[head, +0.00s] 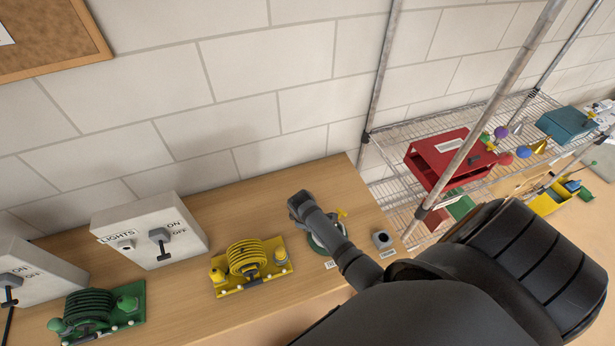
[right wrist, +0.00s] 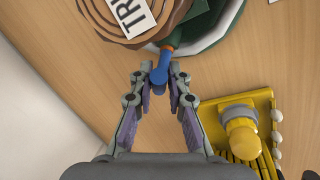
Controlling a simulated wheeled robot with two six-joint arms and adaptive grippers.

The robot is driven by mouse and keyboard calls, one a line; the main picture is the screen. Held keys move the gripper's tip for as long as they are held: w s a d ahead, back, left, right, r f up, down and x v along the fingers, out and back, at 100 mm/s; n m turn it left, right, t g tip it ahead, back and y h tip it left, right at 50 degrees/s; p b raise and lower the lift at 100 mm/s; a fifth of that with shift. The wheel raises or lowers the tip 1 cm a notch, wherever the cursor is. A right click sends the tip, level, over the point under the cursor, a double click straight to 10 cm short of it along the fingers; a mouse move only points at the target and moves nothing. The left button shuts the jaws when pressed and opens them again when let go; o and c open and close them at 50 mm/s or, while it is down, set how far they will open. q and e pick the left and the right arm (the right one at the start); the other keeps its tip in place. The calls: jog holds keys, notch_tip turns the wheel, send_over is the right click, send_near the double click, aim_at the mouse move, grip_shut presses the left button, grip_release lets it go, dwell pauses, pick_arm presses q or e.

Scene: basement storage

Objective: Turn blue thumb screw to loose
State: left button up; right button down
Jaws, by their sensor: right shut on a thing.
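The blue thumb screw (right wrist: 160,74) shows in the right wrist view, at the end of a short blue and orange piece on a round device. The device has a brown coiled top (right wrist: 105,35), a white label reading "TRI", and a green and pale rim (right wrist: 215,35). My right gripper (right wrist: 160,80) is shut on the blue thumb screw, with its fingertips on either side of it. In the head view, my right arm covers most of the green round device (head: 318,246), and the screw and fingertips are hidden. My left gripper is in neither view.
A yellow coiled device (head: 250,268) stands left of the round device; it also shows in the right wrist view (right wrist: 240,135). Further left are a green coiled device (head: 95,312) and a LIGHTS switch box (head: 150,232).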

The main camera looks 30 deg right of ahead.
jog(key=n+y, duration=0.1)
jog(key=n+g, duration=0.1)
jog(key=n, duration=0.1)
jog(key=n+g+y, duration=0.1)
jog(key=shift+w+d+r+y, duration=0.15)
jog(key=shift+w+y, duration=0.1)
jog(key=shift+y, duration=0.05)
jog(key=shift+n+g+y+b, duration=0.4)
jog(key=shift+n+g, duration=0.2)
jog(key=shift+n, duration=0.3)
jog(key=shift+n+g+b, duration=0.4)
jog(key=shift+n+b, duration=0.15)
jog(key=shift+n, duration=0.15)
jog(key=n+g+b, duration=0.1)
jog(key=n+b, duration=0.1)
jog(key=n+g+y+b, duration=0.1)
jog(key=n+g+b, duration=0.1)
jog(key=b, duration=0.1)
jog(key=n+g+b, duration=0.1)
jog(key=n+b, duration=0.1)
jog(key=b, duration=0.1)
jog(key=shift+f+g, duration=0.3)
jog(key=shift+s+r+n+g+b, duration=0.15)
jog(key=shift+n+g+b, duration=0.35)
jog(key=shift+n+b, duration=0.35)
jog(key=shift+w+r+n+g+b, duration=0.15)
jog(key=shift+n+g+b, duration=0.45)
jog(key=shift+b, duration=0.3)
jog(key=shift+s, duration=0.1)
